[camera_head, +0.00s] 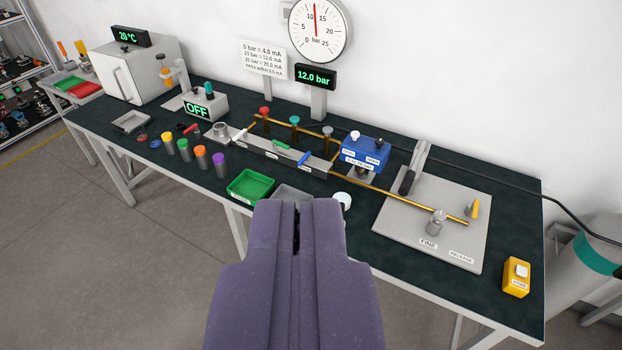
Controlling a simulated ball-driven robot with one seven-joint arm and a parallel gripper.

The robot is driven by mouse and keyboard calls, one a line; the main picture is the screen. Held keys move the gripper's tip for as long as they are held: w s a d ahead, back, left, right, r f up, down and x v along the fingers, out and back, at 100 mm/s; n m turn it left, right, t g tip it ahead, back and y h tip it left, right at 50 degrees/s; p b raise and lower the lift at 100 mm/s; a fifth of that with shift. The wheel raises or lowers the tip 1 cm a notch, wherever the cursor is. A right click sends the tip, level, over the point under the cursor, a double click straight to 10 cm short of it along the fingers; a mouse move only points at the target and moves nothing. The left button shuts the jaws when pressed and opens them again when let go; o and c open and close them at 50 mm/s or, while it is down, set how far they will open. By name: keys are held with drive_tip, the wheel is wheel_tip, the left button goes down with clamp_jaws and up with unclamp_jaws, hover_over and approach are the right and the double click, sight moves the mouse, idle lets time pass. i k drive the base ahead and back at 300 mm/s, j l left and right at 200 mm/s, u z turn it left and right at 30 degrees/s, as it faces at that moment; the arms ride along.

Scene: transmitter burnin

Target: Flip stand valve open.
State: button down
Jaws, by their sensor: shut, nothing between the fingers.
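My gripper (298,212) is shut and empty, in the lower middle of the view, in front of the bench edge. Beyond it lies a grey valve manifold (258,150) with a green lever (281,144), a blue lever (305,158) and a white lever (240,135). Red, teal and grey knobs stand behind these on brass piping. A yellow lever (473,208) stands on the grey plate (400,222) at right, by a label reading RELEASE. I cannot tell which lever is the stand valve. My gripper touches none of them.
A blue transmitter (365,152) sits right of the manifold. A green tray (250,187) and coloured pots are at the bench front. The display (316,77) reads 12.0 bar, below a round gauge (318,30). A yellow box (516,277) sits at the right corner.

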sight(307, 157)
drive_tip(key=i+j, duration=0.2)
drive_tip(key=i, duration=0.45)
drive_tip(key=i+j, duration=0.15)
drive_tip(key=i, duration=0.5)
drive_tip(key=i+j+u, duration=0.1)
drive_tip(key=i, duration=0.55)
drive_tip(key=i+j, duration=0.2)
drive_tip(key=i, duration=0.4)
